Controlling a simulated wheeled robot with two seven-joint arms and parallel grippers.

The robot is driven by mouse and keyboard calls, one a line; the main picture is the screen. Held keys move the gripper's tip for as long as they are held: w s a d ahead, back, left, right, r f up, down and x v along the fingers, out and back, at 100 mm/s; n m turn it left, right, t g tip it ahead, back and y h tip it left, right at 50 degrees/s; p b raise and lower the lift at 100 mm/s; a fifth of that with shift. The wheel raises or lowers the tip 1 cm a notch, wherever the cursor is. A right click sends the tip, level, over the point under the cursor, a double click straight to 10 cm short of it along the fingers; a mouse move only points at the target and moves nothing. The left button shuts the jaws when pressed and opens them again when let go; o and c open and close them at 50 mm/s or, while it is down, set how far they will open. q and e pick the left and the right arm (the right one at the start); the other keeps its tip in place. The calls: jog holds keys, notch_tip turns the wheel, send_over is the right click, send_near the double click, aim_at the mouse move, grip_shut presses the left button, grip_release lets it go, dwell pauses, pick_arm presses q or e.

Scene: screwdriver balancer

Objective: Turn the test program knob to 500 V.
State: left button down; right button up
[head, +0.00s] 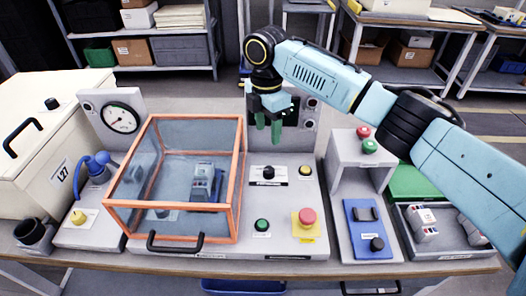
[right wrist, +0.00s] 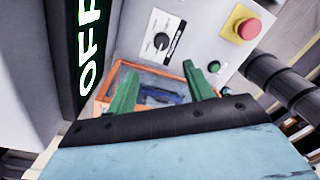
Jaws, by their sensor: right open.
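The test program knob (head: 268,172) is a small black rotary knob on the grey test panel, right of the orange-framed box. It also shows in the right wrist view (right wrist: 161,41), on a white scale plate with markings too small to read. Which mark it points to I cannot tell. My right gripper (head: 268,128) has green fingers and hangs above and behind the knob, apart from it. In the right wrist view my right gripper (right wrist: 158,68) is open and empty, with the knob beyond its fingertips. My left gripper is out of view.
A clear box with an orange frame (head: 240,190) stands left of the knob. A red emergency button (head: 307,217), a green button (head: 262,225) and a yellow button (head: 305,171) surround it. A dark display (right wrist: 90,60) reads "OFF". A grey stand (head: 338,180) stands right.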

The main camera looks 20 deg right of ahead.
send_over(269, 169)
notch_tip(269, 169, down, 5)
jog(key=shift+a+f+b, duration=0.1)
jog(key=shift+b, duration=0.25)
notch_tip(269, 169, down, 4)
jog(key=shift+r, duration=0.1)
notch_tip(269, 169, down, 3)
jog(key=shift+f+b, duration=0.2)
jog(key=shift+b, duration=0.3)
jog(key=shift+f, duration=0.35)
jog(key=shift+c, duration=1.2)
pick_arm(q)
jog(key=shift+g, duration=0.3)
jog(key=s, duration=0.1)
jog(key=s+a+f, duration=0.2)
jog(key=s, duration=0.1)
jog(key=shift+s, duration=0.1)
pick_arm(e)
jog(key=c, duration=0.7)
